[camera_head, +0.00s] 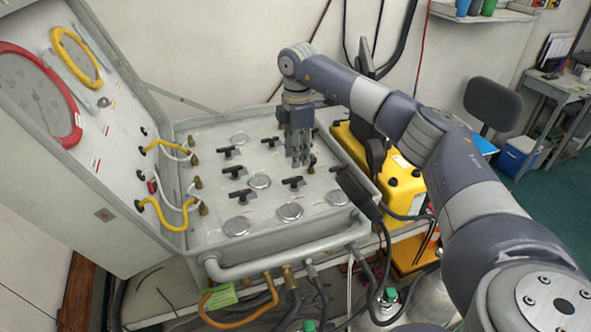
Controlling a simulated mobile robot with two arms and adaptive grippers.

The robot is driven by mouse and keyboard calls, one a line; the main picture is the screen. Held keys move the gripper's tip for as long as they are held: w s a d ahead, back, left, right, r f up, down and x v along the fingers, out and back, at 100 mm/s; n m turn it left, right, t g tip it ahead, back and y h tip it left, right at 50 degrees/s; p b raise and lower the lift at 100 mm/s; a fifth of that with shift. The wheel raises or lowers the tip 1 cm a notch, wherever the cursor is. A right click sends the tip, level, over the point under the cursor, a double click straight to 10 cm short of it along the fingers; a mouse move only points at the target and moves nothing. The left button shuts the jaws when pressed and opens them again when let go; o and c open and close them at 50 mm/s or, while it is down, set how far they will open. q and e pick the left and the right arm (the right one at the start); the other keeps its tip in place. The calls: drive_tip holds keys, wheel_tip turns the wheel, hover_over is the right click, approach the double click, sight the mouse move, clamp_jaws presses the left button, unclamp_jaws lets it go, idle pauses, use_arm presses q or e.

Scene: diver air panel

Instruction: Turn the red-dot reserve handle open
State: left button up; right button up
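The grey air panel box (265,248) stands open with several black handles on its top face, among them one at the back left (228,152), one in the middle (293,183) and one at the front left (241,196). I cannot make out which handle carries the red dot; it is too small or hidden. My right gripper (299,162) points down over the right back part of the panel. A small dark and brass fitting (311,164) shows right beside its fingers. The fingers look close together, but their gap and any contact are unclear. My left gripper is out of view.
The raised lid (110,165) with red and yellow gauges stands at the left, joined by yellow and white hoses. A yellow case (403,187) stands right of the panel. A pipe (290,262) and several hoses run along the front. My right arm covers the right side.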

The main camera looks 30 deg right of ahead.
sight(296, 178)
drive_tip(key=f, duration=0.2)
drive_tip(key=f+p, duration=0.1)
drive_tip(key=shift+w+f, duration=0.25)
drive_tip(key=shift+f, duration=0.1)
wheel_tip(296, 178, down, 4)
drive_tip(key=shift+w+r+p, duration=0.1)
drive_tip(key=shift+r+p, duration=0.05)
drive_tip(key=shift+p, duration=0.35)
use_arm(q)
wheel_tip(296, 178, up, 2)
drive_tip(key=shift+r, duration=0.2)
use_arm(e)
clamp_jaws()
